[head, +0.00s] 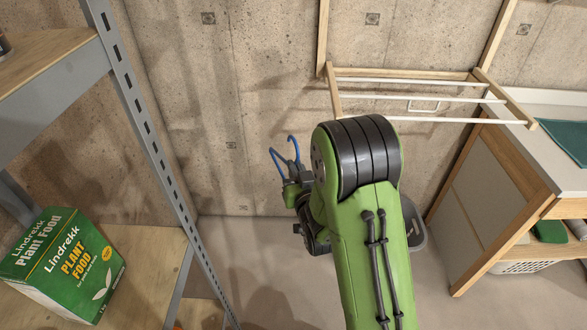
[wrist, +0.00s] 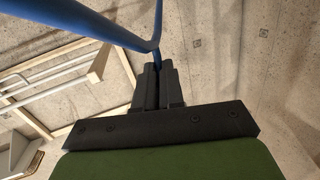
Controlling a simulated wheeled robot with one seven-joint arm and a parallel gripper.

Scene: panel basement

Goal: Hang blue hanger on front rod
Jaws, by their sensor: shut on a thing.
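The blue hanger (head: 294,147) is held up by my gripper (head: 291,178), left of the wall rack in the head view. Its curved blue parts rise above the jaws. In the wrist view the jaws of my gripper (wrist: 158,82) are shut on the blue hanger (wrist: 90,22), which runs across the upper left. The front rod (head: 450,121) is the lowest white rod of the wooden rack in the head view. My arm covers its left end. The hanger is apart from the rod. The rack (wrist: 98,65) also shows at the left in the wrist view.
Two more white rods (head: 410,81) lie behind the front one, with a small white frame (head: 424,104) between rods. A wooden cabinet (head: 500,185) stands right. A metal shelf (head: 150,130) with a plant food box (head: 62,265) stands left. A grey bin (head: 414,228) is partly hidden by my arm.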

